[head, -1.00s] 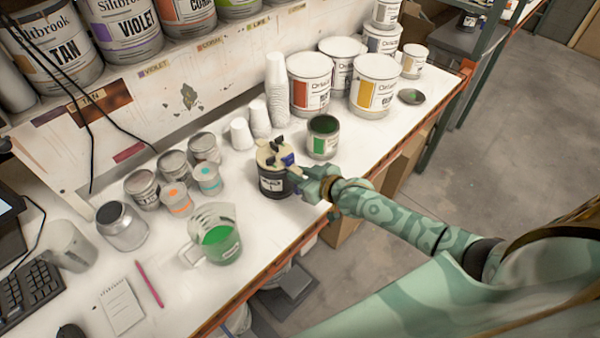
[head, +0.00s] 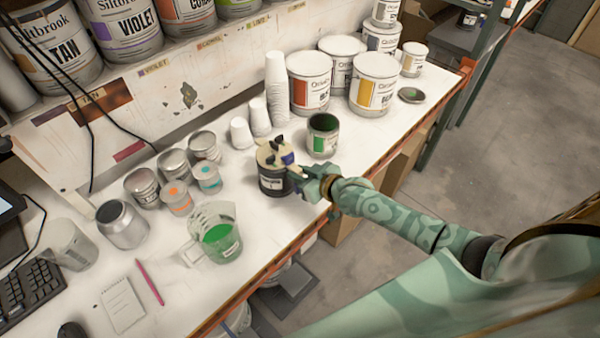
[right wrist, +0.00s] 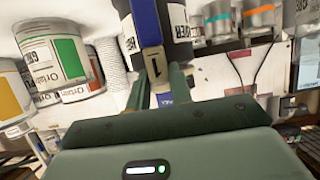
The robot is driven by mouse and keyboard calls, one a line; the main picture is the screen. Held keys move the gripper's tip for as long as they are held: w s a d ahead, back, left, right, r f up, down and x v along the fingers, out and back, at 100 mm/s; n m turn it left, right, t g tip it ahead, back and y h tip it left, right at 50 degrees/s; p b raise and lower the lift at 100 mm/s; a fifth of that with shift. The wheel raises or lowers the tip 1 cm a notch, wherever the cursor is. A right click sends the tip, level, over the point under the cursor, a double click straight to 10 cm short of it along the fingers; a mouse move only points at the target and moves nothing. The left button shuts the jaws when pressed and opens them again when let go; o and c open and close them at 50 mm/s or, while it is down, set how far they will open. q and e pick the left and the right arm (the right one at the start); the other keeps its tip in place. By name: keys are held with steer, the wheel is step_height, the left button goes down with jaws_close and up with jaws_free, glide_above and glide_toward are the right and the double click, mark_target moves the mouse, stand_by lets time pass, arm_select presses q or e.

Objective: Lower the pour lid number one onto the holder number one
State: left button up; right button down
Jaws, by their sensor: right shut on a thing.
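The pour lid (head: 267,155) is a cream disc with black parts and a blue tag on its right side. In the head view it is at the top of a dark can (head: 275,184) with a white label, which I take for the holder. I cannot tell whether it rests on the rim or sits just above it. My right gripper (head: 300,173) reaches in from the right and is shut on the lid's blue part. In the right wrist view the blue strip (right wrist: 151,62) with a "1" stands between the fingers, before the dark can (right wrist: 178,45). My left gripper is out of view.
An open can of green paint (head: 323,136) stands just behind right. Stacked white cups (head: 277,90) and large paint cans (head: 310,85) stand behind. Small tins (head: 176,197) and a jug of green liquid (head: 217,240) are to the left. The bench's front edge runs close under my right arm.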

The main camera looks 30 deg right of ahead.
steer(key=shift+f+b, duration=0.35)
steer(key=shift+f, duration=0.2)
steer(key=c, duration=1.2)
jaws_free()
steer(key=shift+o, duration=0.2)
steer(key=shift+s, duration=0.15)
steer(key=p+v, duration=0.2)
steer(key=v, duration=1.4)
steer(key=shift+d, duration=0.1)
